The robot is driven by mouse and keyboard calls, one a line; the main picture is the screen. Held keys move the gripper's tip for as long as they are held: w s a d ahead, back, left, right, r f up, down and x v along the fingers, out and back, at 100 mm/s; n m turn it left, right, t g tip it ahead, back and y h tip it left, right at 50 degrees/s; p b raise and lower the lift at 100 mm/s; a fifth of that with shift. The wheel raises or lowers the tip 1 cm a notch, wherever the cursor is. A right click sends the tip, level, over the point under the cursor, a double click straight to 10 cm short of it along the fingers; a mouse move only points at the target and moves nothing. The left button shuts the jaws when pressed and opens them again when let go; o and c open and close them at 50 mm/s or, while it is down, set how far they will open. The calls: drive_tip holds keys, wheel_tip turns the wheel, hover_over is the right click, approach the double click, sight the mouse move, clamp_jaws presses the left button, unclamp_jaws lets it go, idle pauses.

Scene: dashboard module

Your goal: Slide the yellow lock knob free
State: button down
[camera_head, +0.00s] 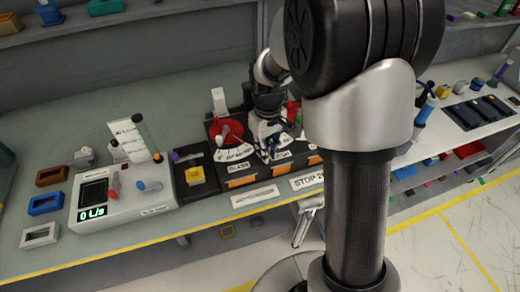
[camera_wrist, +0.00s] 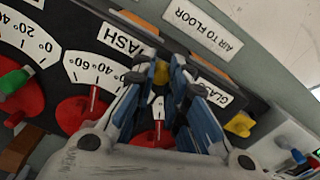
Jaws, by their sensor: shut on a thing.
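My gripper (camera_wrist: 162,68) points down at the front of the black dial panel (camera_head: 216,131). In the wrist view its blue-grey fingers are close together, shut on a small yellow knob (camera_wrist: 160,73) between the tips. The fingers hide most of this knob, and I cannot tell how far it has slid. In the head view my gripper (camera_head: 268,150) is over the panel, between the dials, and the knob is hidden. Red dials (camera_wrist: 90,112) with white scales stand beside the fingers, and one with a red pointer shows between them.
A yellow block (camera_head: 195,175) sits on a dark box left of the panel. Further left is a white meter box (camera_head: 125,197) with levers and a tube. Blue, brown and white frames lie beyond it. A white label (camera_wrist: 203,28) lies in front of the panel.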

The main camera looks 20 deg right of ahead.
drive_tip(key=shift+w+d+r, duration=0.1)
drive_tip(key=shift+d, duration=0.05)
drive_tip(key=c, duration=1.5)
unclamp_jaws()
drive_tip(key=shift+d, duration=0.1)
drive_tip(key=shift+c, duration=0.2)
wheel_tip(320, 180, up, 12)
